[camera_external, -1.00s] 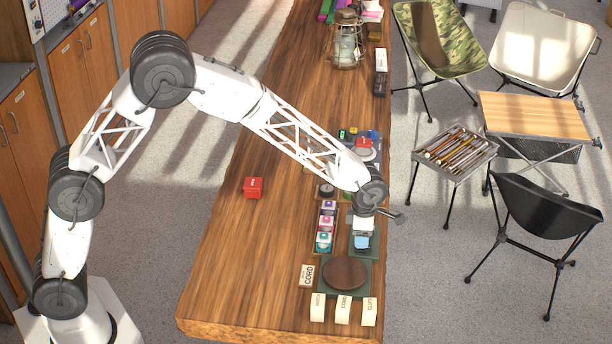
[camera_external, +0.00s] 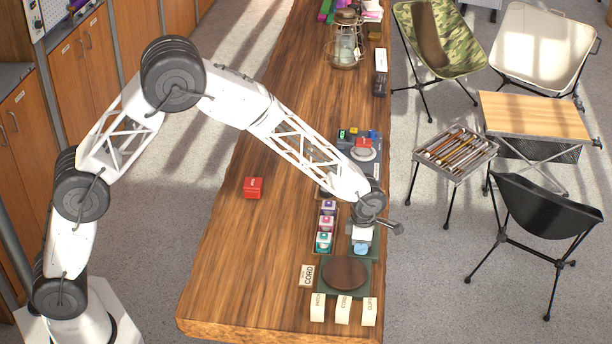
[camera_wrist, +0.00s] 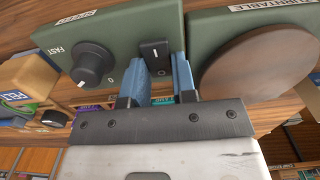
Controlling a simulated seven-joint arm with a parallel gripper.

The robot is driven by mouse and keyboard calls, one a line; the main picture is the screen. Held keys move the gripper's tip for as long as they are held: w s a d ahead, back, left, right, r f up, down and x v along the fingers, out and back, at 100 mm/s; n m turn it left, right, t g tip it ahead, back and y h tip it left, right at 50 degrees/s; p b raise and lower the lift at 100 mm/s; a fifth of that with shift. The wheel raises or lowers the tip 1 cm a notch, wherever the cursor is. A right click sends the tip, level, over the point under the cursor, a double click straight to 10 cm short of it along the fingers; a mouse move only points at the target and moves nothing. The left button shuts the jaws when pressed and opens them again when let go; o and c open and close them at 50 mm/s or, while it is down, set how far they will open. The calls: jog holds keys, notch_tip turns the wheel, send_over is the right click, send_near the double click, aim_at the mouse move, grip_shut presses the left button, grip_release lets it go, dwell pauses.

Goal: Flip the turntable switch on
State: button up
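The turntable is a round brown disc (camera_external: 345,273) on a green base (camera_external: 322,290) near the table's front end. It also shows at the right of the wrist view (camera_wrist: 262,65). A black rocker switch (camera_wrist: 154,52) marked with a white line and circle sits on the green panel, left of the disc. My gripper (camera_wrist: 158,62) is at the switch, with its blue fingertips parted, one on either side of its lower end. I cannot tell whether they touch it. In the external view my gripper (camera_external: 361,248) is just behind the disc, hiding the switch.
A black speed knob (camera_wrist: 92,62) is on a green panel left of the switch. Boxes with coloured spools (camera_external: 325,226) stand left of my gripper. A red box (camera_external: 253,188) lies on open tabletop. White labelled tags (camera_external: 343,309) are in front of the disc.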

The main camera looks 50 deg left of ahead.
jog(key=shift+c, duration=0.6)
jog(key=shift+w+d+g+y, duration=0.1)
jog(key=shift+g+y, duration=0.3)
jog(key=o, duration=0.9)
jog(key=shift+r, duration=0.15)
jog(key=shift+w+d+r, duration=0.15)
jog(key=shift+r, duration=1.75)
jog(key=shift+w+d+r, duration=0.15)
jog(key=shift+r, duration=1.75)
